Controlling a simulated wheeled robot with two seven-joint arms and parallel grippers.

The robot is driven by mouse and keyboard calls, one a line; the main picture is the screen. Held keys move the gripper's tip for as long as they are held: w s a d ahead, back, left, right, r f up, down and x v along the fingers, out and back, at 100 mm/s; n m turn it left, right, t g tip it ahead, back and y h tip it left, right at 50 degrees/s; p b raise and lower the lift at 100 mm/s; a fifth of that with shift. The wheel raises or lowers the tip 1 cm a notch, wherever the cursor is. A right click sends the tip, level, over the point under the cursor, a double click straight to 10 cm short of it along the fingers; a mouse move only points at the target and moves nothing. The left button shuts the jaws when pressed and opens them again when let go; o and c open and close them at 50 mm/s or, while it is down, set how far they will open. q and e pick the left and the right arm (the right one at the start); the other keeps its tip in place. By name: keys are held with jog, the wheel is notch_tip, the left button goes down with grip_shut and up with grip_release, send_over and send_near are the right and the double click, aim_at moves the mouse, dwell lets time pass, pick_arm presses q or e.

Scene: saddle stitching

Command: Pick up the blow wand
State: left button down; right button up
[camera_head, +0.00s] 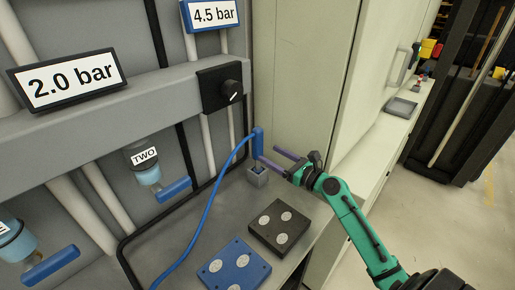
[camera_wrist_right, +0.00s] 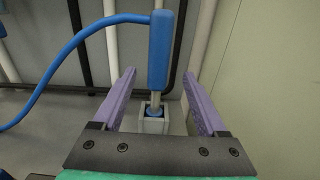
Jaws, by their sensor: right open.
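The blow wand (camera_head: 257,142) is a blue handle with a blue hose, standing upright in a small grey holder (camera_head: 257,177) on the bench. In the right wrist view the wand (camera_wrist_right: 160,50) stands between the two purple fingers, with its thin metal stem going down into the holder (camera_wrist_right: 154,122). My right gripper (camera_head: 268,157) is open, its purple fingers reaching toward the wand from the right. In the right wrist view the gripper (camera_wrist_right: 158,80) has a gap on both sides of the wand. My left gripper is not in view.
A blue plate (camera_head: 235,266) and a black plate (camera_head: 279,228) with round silver discs lie on the bench in front of the holder. The blue hose (camera_head: 205,215) runs left across the bench.

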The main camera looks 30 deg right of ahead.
aim_at(262, 150)
jog(key=x, duration=0.4)
jog(key=shift+f, duration=0.15)
jog(key=p+x, duration=0.1)
jog(key=x, duration=0.3)
jog(key=shift+w+a, duration=0.2)
jog(key=shift+w, duration=0.05)
jog(key=shift+w+a, duration=0.1)
jog(key=shift+w, duration=0.3)
jog(key=shift+w+f, duration=0.1)
jog(key=shift+f, duration=0.05)
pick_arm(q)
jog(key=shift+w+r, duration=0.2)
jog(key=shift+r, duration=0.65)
pick_arm(e)
grip_shut()
